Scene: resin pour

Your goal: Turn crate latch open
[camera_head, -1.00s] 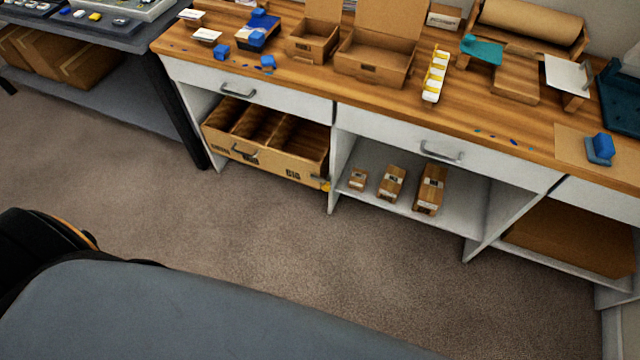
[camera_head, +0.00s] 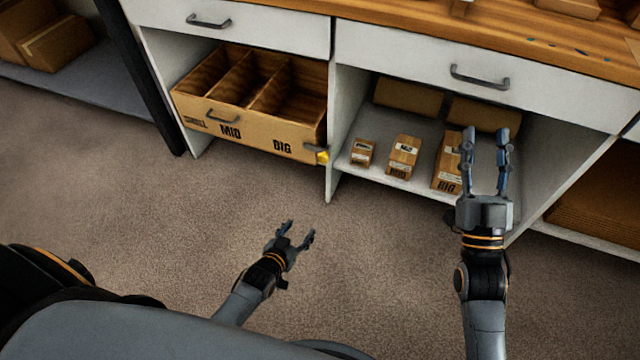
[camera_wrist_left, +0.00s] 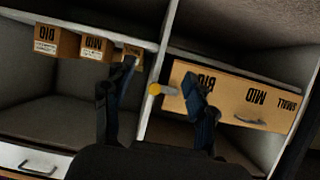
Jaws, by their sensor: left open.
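The wooden crate (camera_head: 255,141) sits in the left bay under the bench, with three compartments and SMALL, MID and BIG labels. Its latch (camera_head: 322,156) has a yellow knob at the crate's front right corner, beside the white divider. In the left wrist view, which is upside down, the latch (camera_wrist_left: 156,89) shows between my fingers, its pale bar lying across toward the crate (camera_wrist_left: 235,95). My left gripper (camera_head: 299,229) is open and empty over the floor, below and apart from the latch. My right gripper (camera_head: 486,132) is open in front of the right bay, apart from the latch.
A small box (camera_head: 362,153), a MID box (camera_head: 403,158) and a BIG box (camera_head: 446,162) stand on the shelf right of the divider (camera_head: 335,150). My right gripper partly covers the BIG box. Drawer handles (camera_head: 480,77) stick out above. The carpet in front is clear.

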